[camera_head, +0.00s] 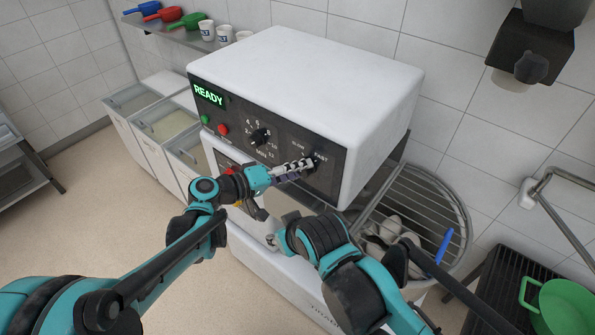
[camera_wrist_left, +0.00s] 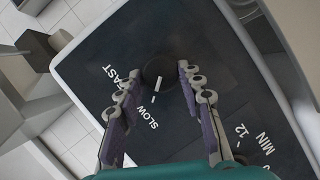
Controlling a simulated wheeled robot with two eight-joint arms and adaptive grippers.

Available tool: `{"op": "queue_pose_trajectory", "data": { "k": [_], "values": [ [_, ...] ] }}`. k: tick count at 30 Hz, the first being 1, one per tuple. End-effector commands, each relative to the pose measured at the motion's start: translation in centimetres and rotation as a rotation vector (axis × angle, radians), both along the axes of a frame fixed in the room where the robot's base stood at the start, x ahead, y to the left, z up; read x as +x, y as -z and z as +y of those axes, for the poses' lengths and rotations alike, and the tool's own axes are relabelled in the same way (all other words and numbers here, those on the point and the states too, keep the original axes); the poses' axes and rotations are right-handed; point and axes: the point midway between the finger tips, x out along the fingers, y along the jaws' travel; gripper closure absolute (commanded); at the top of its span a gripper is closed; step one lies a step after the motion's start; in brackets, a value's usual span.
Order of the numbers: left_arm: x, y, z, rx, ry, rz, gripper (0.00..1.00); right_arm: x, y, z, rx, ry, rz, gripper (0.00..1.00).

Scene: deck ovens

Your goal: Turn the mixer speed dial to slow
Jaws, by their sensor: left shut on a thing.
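The mixer speed dial (camera_wrist_left: 158,70) is a small round black knob with a white mark, on the dark panel between the FAST (camera_wrist_left: 122,78) and SLOW (camera_wrist_left: 147,118) labels. Its white mark points toward the SLOW side, roughly in line with a tick on the panel. My left gripper (camera_head: 308,163) reaches the right part of the mixer's front panel. In the head view the fingers partly hide the dial (camera_head: 317,158).
The white mixer housing (camera_head: 320,75) carries a green READY display (camera_head: 209,94), green and red buttons, and a timer dial (camera_head: 260,136) left of my gripper. A wire guard (camera_head: 440,205) lies at the lower right. Bins (camera_head: 145,120) stand at the left.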

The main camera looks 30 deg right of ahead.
Motion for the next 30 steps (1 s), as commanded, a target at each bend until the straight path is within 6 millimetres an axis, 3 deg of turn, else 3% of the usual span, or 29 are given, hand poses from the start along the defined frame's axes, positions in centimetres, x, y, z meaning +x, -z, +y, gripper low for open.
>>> {"op": "queue_pose_trajectory", "data": {
  "k": [11,12,14,24,30],
  "values": [
    [0.0,0.1,-0.1,0.001,0.0,0.004,0.92,0.0,0.0,0.0,0.0,0.0,0.0,0.6],
    [0.0,0.1,-0.1,0.001,0.0,0.004,0.55,0.0,0.0,0.0,0.0,0.0,0.0,0.6],
    [0.0,0.1,-0.1,0.001,0.0,0.003,0.44,0.0,0.0,0.0,0.0,0.0,0.0,0.6],
    [0.0,0.0,0.3,0.0,-0.001,0.004,0.44,0.0,0.0,0.0,0.0,0.0,0.0,0.6],
    [-0.1,-0.7,3.3,-0.001,-0.005,0.004,0.44,0.0,0.0,0.0,0.0,0.0,0.0,0.6]
  ]
}}
